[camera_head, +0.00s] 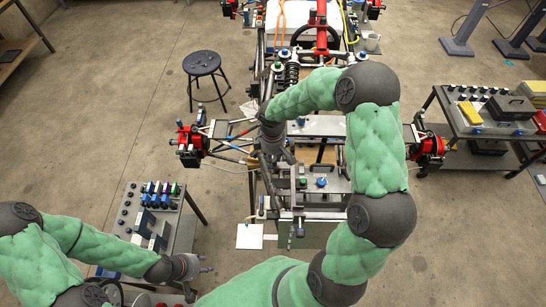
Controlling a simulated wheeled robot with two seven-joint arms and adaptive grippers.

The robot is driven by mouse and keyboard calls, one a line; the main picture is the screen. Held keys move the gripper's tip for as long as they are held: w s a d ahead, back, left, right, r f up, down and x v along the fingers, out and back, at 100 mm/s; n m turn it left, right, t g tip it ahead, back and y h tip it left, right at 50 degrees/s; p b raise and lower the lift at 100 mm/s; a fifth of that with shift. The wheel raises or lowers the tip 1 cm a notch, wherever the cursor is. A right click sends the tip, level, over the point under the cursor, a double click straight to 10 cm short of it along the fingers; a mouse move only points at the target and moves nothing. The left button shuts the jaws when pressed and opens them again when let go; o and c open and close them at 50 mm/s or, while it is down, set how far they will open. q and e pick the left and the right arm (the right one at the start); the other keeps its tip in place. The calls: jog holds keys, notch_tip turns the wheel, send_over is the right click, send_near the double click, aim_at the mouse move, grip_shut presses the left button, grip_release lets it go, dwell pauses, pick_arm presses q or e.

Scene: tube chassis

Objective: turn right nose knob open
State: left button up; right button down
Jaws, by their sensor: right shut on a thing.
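The tube chassis (312,213) stands in the middle, its near end toward me. My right arm reaches over it and bends back down to the left. My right gripper (275,160) points down at the left side of the chassis nose and is shut on what seems to be the right nose knob, which the gripper hides. How far the knob is turned cannot be seen. A blue knob (321,182) shows on the nose to the right of the gripper. My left gripper (193,268) is low at the left, by the small tool table, away from the chassis; its fingers are too small to read.
A tool table (130,215) with blue-topped items stands at the left. A round stool (202,64) stands behind it. Red wheel hubs (190,145) and (430,147) stick out on both sides. A cart (460,118) with boxes stands at the right. Floor between is clear.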

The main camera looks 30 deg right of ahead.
jog(key=shift+w+r, duration=0.15)
jog(key=shift+w, duration=0.1)
jog(key=c, duration=1)
grip_release()
jog(key=shift+o, duration=0.2)
jog(key=shift+a, duration=0.15)
jog(key=shift+s, duration=0.1)
notch_tip(320, 180, up, 12)
